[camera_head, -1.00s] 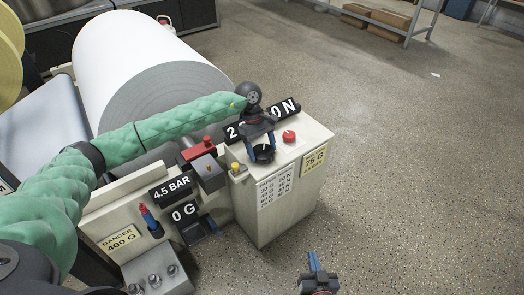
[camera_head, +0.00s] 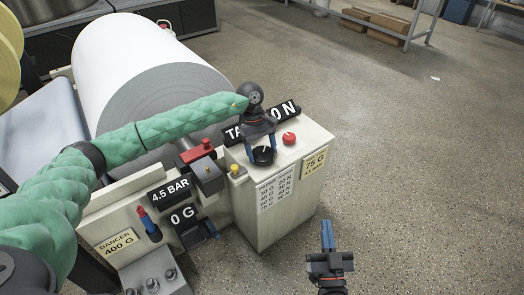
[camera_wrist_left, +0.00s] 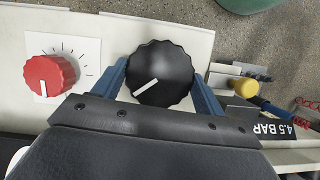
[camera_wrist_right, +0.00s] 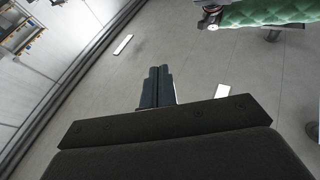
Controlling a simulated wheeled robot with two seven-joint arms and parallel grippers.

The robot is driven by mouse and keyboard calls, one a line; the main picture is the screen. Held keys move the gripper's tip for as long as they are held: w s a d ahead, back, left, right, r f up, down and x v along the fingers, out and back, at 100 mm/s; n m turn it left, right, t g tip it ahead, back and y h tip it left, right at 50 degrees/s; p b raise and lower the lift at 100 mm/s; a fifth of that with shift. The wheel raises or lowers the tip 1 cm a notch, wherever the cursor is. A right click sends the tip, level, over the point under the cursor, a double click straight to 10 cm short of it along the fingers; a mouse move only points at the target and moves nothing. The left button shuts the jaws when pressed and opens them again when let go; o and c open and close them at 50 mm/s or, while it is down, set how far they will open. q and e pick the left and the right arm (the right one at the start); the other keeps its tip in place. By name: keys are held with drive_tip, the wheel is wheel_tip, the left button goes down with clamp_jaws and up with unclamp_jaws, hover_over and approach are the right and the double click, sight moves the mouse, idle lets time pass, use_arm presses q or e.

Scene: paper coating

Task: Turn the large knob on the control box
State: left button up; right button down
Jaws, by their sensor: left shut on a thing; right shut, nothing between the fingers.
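The control box (camera_head: 262,215) is cream and stands in the middle of the head view. The large black knob (camera_head: 263,156) is on its top; in the left wrist view the knob (camera_wrist_left: 160,74) has a white line pointing to the lower left. My left gripper (camera_head: 260,148) is over it, its blue fingers on either side, shut on the knob. The smaller red knob (camera_head: 289,139) sits beside it, also plain in the left wrist view (camera_wrist_left: 50,74). My right gripper (camera_head: 327,236) is shut and empty, over the floor to the right of the box; its fingers touch in the right wrist view (camera_wrist_right: 157,88).
A display (camera_head: 284,115) behind the knob is partly hidden by my left wrist. A large white paper roll (camera_head: 125,50) is behind the arm. A yellow button (camera_head: 237,170), a red-topped valve (camera_head: 197,150) and "4.5 BAR" display (camera_head: 170,190) are to the left. Floor at right is open.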

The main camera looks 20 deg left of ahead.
use_arm(q)
drive_tip(key=o, duration=1)
drive_tip(key=shift+c, duration=0.2)
drive_tip(key=shift+r, duration=0.1)
drive_tip(key=shift+w+a+r, duration=0.2)
drive_tip(key=shift+a+r, duration=0.05)
drive_tip(key=shift+r, duration=0.35)
drive_tip(key=v, duration=0.5)
drive_tip(key=shift+w+a+r, duration=0.1)
drive_tip(key=shift+r, duration=0.3)
drive_tip(key=shift+a+r, duration=0.1)
drive_tip(key=shift+r, duration=0.1)
use_arm(e)
wheel_tip(320, 180, down, 4)
drive_tip(key=shift+w+a+r+g, duration=0.1)
drive_tip(key=shift+a+r+g, duration=0.1)
drive_tip(key=shift+g, duration=0.4)
drive_tip(key=shift+d+r, duration=0.1)
drive_tip(key=shift+r, duration=0.15)
